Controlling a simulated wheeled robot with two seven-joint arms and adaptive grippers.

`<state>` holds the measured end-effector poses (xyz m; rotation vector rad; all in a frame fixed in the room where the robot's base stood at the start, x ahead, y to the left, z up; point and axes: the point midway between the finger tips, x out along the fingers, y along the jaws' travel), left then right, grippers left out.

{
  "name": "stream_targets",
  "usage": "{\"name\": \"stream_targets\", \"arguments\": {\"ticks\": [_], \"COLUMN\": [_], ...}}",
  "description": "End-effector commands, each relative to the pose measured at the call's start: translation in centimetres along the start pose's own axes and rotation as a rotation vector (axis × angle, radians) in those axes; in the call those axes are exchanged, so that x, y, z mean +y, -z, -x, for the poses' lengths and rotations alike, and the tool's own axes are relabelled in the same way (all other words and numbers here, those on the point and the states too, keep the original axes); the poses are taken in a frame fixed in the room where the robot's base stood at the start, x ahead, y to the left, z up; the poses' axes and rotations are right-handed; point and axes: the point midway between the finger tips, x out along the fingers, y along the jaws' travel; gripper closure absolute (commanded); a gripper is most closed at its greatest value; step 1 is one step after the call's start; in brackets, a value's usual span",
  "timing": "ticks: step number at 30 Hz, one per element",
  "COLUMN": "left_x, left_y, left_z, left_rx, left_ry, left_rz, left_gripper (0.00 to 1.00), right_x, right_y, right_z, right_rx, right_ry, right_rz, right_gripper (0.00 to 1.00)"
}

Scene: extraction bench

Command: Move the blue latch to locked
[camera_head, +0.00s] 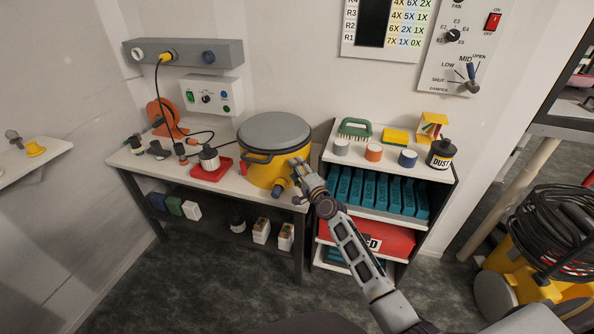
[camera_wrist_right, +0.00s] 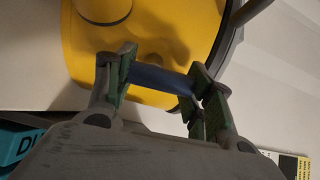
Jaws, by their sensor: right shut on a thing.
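The yellow canister (camera_head: 265,172) with its grey lid (camera_head: 274,131) stands on the white bench; its yellow side (camera_wrist_right: 150,55) fills much of the wrist view. My right gripper (camera_head: 300,172) is at the canister's front right side. In the wrist view the gripper (camera_wrist_right: 165,80) is shut on the blue latch (camera_wrist_right: 160,79), a short dark blue bar lying between the green-padded fingers. My left gripper is not in view.
A red tray (camera_head: 212,171) and several plugs lie left of the canister. A shelf unit (camera_head: 391,172) with teal boxes stands close to its right.

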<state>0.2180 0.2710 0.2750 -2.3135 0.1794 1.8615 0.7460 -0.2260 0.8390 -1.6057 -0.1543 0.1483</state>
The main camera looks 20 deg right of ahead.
Motion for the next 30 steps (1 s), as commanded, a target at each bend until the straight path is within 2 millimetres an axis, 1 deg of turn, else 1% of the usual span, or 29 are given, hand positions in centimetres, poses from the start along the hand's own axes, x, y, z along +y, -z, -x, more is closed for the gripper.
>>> {"name": "stream_targets", "arguments": {"ticks": [6,18,19,23,24,30], "left_x": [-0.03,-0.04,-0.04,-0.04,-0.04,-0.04], "left_y": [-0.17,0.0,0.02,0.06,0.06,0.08], "left_z": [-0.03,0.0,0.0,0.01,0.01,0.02], "left_rx": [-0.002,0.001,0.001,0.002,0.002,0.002], "left_ry": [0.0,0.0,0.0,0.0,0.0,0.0], "left_rz": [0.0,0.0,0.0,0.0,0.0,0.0], "left_gripper": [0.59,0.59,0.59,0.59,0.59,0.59], "right_x": [-0.01,0.0,0.0,0.01,0.01,0.03], "right_y": [0.18,0.17,0.16,0.13,0.13,0.1], "right_z": [0.0,0.0,0.0,0.0,0.0,0.0], "right_rx": [0.002,0.002,0.002,0.002,0.001,0.001], "right_ry": [0.001,0.001,0.001,0.001,0.001,0.0], "right_rz": [-0.051,-0.058,-0.058,-0.057,-0.057,-0.056], "right_gripper": [0.71,0.71,0.43,0.27,0.25,0.25]}}
